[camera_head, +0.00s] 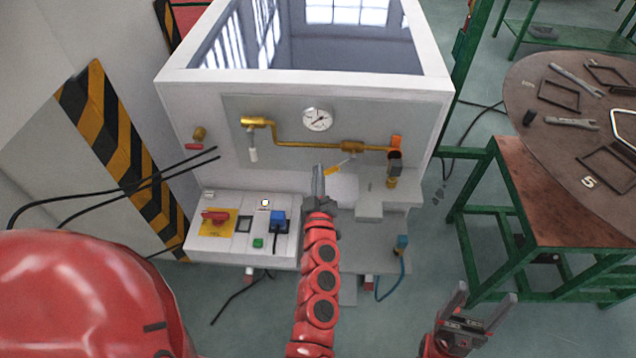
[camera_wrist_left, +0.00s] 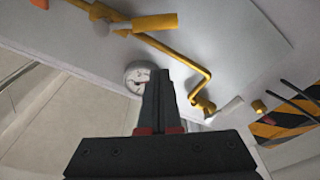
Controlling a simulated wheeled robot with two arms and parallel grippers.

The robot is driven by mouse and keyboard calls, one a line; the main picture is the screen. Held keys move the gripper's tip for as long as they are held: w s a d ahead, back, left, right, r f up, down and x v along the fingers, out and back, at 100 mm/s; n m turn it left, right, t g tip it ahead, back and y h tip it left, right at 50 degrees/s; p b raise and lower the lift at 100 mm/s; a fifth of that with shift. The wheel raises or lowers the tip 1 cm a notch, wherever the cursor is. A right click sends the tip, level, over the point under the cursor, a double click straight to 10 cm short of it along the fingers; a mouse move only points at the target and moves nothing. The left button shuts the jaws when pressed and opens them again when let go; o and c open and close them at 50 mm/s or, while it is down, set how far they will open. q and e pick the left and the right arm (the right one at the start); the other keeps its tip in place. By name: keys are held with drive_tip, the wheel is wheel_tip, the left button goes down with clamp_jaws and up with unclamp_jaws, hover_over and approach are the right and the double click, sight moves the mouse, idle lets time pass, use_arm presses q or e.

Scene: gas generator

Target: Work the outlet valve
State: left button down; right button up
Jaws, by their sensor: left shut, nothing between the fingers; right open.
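On the generator's front panel, a brass pipe (camera_head: 300,145) joins a left valve with a hanging white handle (camera_head: 252,154) to a middle valve (camera_head: 351,147) with a slanting lever (camera_head: 341,165). No label shows which is the outlet valve. My left gripper (camera_head: 318,172) is shut and empty in front of the panel, below the gauge (camera_head: 318,119) and left of the lever in the head view. In the left wrist view, its closed fingers (camera_wrist_left: 158,80) overlap the gauge's edge. The white handle (camera_wrist_left: 223,108) hangs apart from them. My right gripper (camera_head: 477,305) is open and empty, low at right.
A control box with a red switch (camera_head: 215,216) and blue plug (camera_head: 278,219) is below the panel. A small red-handled valve (camera_head: 197,140) is at left. A round table (camera_head: 560,90) with tools stands right. Black cables (camera_head: 120,190) cross the left side.

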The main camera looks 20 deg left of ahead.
sight(327, 174)
use_arm(q)
drive_tip(key=shift+w+d+f+p, duration=0.25)
drive_tip(key=shift+w+f+p, duration=0.1)
drive_tip(key=shift+w+f, duration=0.45)
drive_tip(key=shift+w+d+f+p, duration=0.25)
drive_tip(key=shift+w+f, duration=0.25)
drive_tip(key=shift+w, duration=0.5)
drive_tip(key=shift+f+n+b, duration=0.25)
drive_tip(key=shift+n+b, duration=0.2)
drive_tip(key=shift+n, duration=0.05)
